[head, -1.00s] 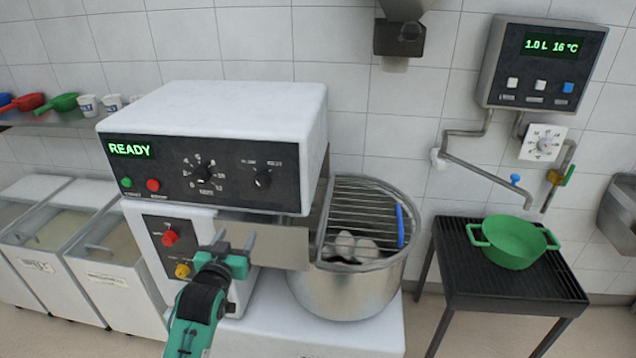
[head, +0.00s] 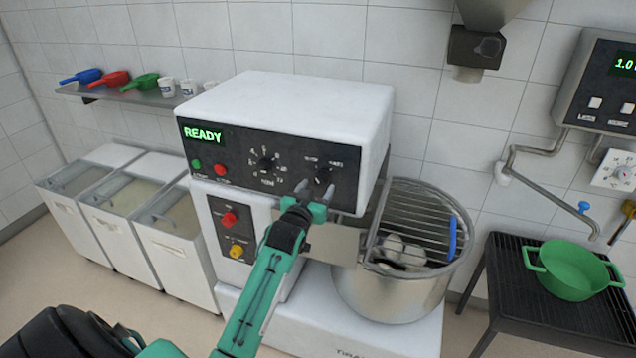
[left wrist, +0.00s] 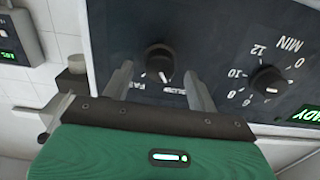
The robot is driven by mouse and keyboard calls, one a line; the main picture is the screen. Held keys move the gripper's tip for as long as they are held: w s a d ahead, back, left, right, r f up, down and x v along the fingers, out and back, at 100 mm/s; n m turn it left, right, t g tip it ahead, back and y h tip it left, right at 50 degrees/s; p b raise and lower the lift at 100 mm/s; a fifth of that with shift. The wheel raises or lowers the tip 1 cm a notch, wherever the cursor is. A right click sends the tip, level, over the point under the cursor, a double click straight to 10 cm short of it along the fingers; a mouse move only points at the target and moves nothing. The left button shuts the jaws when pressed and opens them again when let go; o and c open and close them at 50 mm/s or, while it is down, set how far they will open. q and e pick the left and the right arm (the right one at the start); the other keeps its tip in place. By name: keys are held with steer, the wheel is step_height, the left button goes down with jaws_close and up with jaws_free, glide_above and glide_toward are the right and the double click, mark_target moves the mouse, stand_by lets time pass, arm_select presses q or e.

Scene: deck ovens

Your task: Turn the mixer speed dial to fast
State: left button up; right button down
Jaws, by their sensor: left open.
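The mixer (head: 290,105) is a white box with a black control panel and a lit READY display. Its speed dial (head: 323,176) is a black knob at the right of the panel. In the left wrist view the dial (left wrist: 158,58) shows between the fingers, with its white mark pointing down and slightly toward the SLOW label; the FAST label is partly hidden by a finger. My left gripper (head: 315,190) is open just in front of the dial, with one finger on each side in the wrist view (left wrist: 158,74). Contact cannot be told. My right gripper is not in view.
A numbered timer dial (head: 266,163) sits left of the speed dial, with green and red buttons nearby. Below are a red knob (head: 229,219) and a yellow knob. The steel bowl (head: 395,298) with its wire guard stands right. A green pot (head: 572,272) rests on a black stand.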

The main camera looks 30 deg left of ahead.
arm_select(q)
steer(key=shift+x, duration=0.75)
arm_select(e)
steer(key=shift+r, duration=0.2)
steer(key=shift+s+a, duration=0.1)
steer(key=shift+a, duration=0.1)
arm_select(q)
steer(key=c, duration=1)
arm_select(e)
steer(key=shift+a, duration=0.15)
